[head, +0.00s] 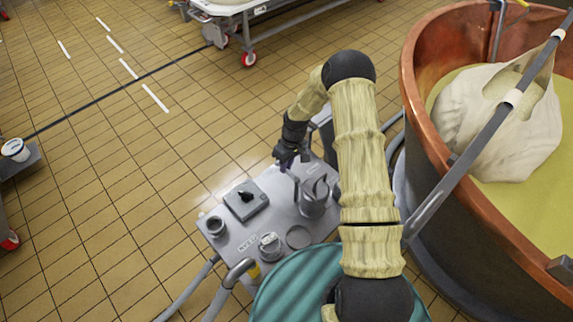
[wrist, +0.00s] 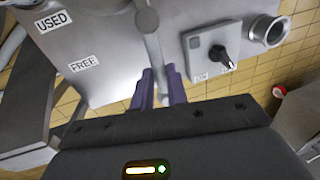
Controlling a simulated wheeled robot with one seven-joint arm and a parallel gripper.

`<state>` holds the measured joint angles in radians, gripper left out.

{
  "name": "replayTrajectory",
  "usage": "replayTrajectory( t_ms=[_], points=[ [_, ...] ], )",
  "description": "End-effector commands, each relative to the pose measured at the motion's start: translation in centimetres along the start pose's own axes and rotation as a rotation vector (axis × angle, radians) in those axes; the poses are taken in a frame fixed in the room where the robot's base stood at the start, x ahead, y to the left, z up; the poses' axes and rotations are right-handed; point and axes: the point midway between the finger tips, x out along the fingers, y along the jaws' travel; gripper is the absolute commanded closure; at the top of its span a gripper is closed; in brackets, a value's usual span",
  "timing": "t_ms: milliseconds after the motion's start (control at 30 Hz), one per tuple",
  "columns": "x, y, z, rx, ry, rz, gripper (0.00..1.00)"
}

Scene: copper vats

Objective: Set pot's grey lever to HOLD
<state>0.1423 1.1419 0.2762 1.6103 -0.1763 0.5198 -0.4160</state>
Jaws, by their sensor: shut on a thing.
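The pot (head: 313,202) is a small grey metal vessel on the right part of a grey metal bench. Its grey lever (head: 296,186) is a thin rod rising on the pot's left side toward my gripper (head: 287,157). In the wrist view the lever (wrist: 152,45) comes down from the top edge into my gripper (wrist: 158,82). The purple fingers are shut on the lever's end, one on each side. The pot's body is not clear in the wrist view. I cannot read a HOLD mark in either view.
A box with a black knob (head: 246,199) and an open metal cup (head: 214,226) stand left of the pot. FREE (wrist: 84,63) and USED (wrist: 54,20) labels are on the bench. A copper vat (head: 440,170) stands at right. The tiled floor at left is mostly clear.

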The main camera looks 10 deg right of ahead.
Motion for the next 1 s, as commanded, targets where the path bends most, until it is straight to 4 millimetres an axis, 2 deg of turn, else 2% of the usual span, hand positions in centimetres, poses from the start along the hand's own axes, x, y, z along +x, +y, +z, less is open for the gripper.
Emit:
replayTrajectory(
  t_ms=[567,600,667,700,1000],
  points=[
    [0.0,-0.53,-0.27,-0.046,-0.004,-0.002,1.0],
    [0.0,-0.53,-0.26,-0.046,-0.004,-0.002,0.77],
    [0.01,-0.5,-0.23,-0.045,-0.004,-0.002,0.65],
    [0.01,-0.46,-0.2,-0.044,-0.005,-0.001,0.63],
    [-0.12,-0.32,-0.08,-0.041,-0.006,-0.001,0.63]
  ],
)
